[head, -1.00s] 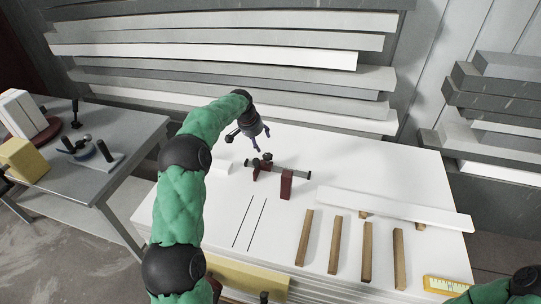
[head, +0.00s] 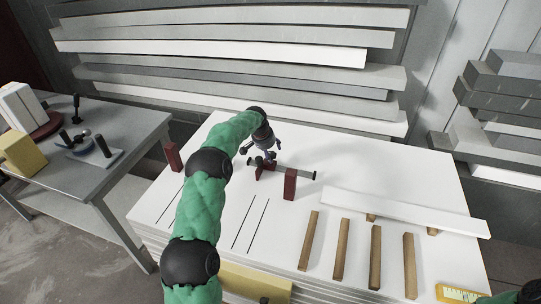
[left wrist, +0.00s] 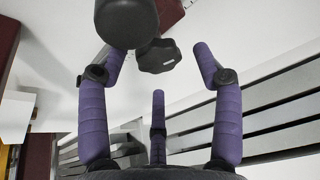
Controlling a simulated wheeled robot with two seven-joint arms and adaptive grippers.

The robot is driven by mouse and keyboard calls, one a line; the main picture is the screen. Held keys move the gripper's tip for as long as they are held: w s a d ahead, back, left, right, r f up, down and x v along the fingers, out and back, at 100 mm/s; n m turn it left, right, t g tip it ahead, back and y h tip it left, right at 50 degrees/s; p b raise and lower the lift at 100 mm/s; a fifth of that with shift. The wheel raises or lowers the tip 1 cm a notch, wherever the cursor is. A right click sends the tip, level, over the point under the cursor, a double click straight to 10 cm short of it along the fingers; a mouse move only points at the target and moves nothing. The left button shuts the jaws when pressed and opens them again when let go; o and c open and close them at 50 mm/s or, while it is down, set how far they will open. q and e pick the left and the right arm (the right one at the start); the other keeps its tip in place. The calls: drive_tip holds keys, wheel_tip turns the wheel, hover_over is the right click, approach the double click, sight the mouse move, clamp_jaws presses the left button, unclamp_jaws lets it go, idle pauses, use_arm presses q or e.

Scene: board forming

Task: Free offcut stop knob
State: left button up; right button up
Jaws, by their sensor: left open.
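The offcut stop is a dark rail (head: 306,174) with maroon blocks (head: 290,185), lying on the white board toward its back. Its black lobed knob (left wrist: 158,56) shows in the left wrist view, beside a larger dark cylindrical part (left wrist: 126,22). My left gripper (head: 268,158) is at the left end of the rail, over the knob and partly hiding it. In the left wrist view its purple fingers (left wrist: 160,72) are spread open, with the knob between and beyond the tips. No grip on the knob shows. My right gripper is out of frame; only part of that arm shows.
Several wooden strips (head: 342,249) and a long white board (head: 405,212) lie right of the stop. Another maroon block (head: 172,156) stands at the left. A grey side table (head: 100,165) holds tools. Stacked boards (head: 230,60) line the back.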

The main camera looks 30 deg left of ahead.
use_arm(q)
drive_tip(key=shift+w+f, duration=0.2)
drive_tip(key=shift+f, duration=0.25)
drive_tip(key=shift+r, duration=0.1)
drive_tip(key=c, duration=1.1)
drive_tip(key=shift+r, duration=0.1)
